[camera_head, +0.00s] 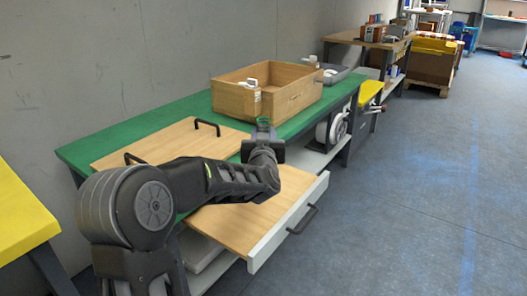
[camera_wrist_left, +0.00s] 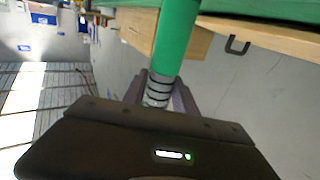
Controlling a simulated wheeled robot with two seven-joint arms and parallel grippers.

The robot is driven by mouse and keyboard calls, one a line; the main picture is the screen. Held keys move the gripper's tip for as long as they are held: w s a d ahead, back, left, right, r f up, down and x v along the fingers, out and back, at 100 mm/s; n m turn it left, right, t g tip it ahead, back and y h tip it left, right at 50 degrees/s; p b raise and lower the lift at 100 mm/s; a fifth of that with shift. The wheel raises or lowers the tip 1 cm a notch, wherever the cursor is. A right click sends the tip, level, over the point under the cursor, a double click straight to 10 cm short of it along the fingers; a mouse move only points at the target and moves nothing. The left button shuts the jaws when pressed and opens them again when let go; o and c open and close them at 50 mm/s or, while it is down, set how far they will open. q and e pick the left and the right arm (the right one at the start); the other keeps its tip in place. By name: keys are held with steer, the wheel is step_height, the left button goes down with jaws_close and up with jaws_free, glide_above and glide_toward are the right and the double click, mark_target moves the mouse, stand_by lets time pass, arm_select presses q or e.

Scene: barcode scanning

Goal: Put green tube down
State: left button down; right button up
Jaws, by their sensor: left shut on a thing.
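My left gripper (camera_head: 263,136) is above the near side of the green workbench (camera_head: 150,138), close to the front of the wooden box. In the left wrist view the green tube (camera_wrist_left: 177,38) stands out from between the fingers of my left gripper (camera_wrist_left: 159,91), which is shut on its ringed, grey-and-black end. Only a small dark green part of the tube (camera_head: 263,122) shows in the head view; the rest is hidden by the gripper. My right gripper is not in view.
A wooden box (camera_head: 284,99) with white bottles (camera_head: 252,83) at its sides stands on the bench, with a grey tray (camera_head: 336,74) behind it. A wooden board with black handles (camera_head: 175,142) lies on the bench. A drawer (camera_head: 290,220) juts out in front.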

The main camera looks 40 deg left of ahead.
arm_select(q)
steer(key=shift+f+b, duration=0.9)
steer(key=shift+f, duration=1.55)
steer(key=shift+f, duration=0.15)
steer(key=c, duration=1)
jaws_free()
